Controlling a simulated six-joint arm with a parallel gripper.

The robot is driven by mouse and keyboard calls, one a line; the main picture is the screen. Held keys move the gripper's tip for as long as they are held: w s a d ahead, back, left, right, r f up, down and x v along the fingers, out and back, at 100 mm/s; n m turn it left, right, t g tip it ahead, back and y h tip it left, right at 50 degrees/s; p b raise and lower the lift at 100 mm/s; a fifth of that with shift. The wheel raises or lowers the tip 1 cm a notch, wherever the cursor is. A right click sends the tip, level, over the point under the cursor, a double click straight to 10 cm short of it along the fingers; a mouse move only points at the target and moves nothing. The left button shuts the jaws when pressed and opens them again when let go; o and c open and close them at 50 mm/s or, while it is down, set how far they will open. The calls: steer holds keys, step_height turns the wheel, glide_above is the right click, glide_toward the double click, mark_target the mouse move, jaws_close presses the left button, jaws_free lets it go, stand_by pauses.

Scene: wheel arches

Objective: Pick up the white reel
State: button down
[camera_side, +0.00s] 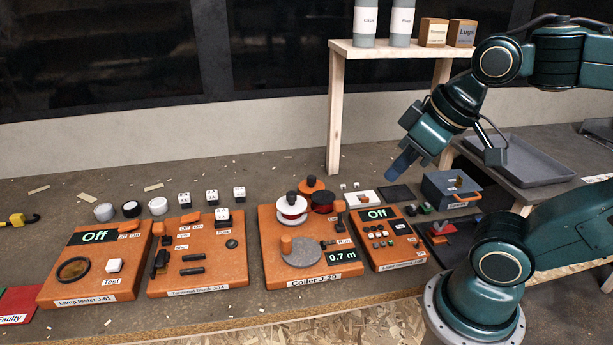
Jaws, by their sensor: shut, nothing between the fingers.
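The white reel (292,207) sits upright on the back left of the orange coiler (268,255), with a black knob on top and a thin red band below its upper flange. A dark reel with red (322,203) and an orange round piece (311,185) stand close to it on its right and behind. My gripper (397,170) is up to the right of the reel, apart from it, with its blue fingers pointing down and left. The fingers are shut and hold nothing.
A light control unit (388,246) stands right of the coiler. A terminal block (200,262) and lamp tester (95,275) stand to its left. A wooden shelf (345,48) with containers rises behind. A grey tray (530,160) lies at the right. Bench space behind the coiler is mostly clear.

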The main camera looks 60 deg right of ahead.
steer(key=c, duration=1.1)
jaws_free()
steer(key=shift+w, duration=0.1)
steer(key=w+d+r+n+g, duration=0.1)
steer(key=w+d+n+g, duration=0.25)
steer(key=w+n, duration=0.8)
steer(key=w+d+f+n+g, duration=0.1)
steer(key=w+f, duration=0.3)
steer(key=w, duration=0.4)
steer(key=w+d+f+n+g, duration=0.1)
steer(key=w+d+f, duration=0.3)
steer(key=w, duration=0.4)
steer(key=shift+w+d+f+n, duration=0.25)
steer(key=shift+f+n, duration=0.2)
steer(key=shift+f, duration=0.15)
steer(key=shift+f, duration=0.1)
glide_above(291, 194)
steer(key=shift+w+f, duration=0.1)
steer(key=shift+f, duration=4.1)
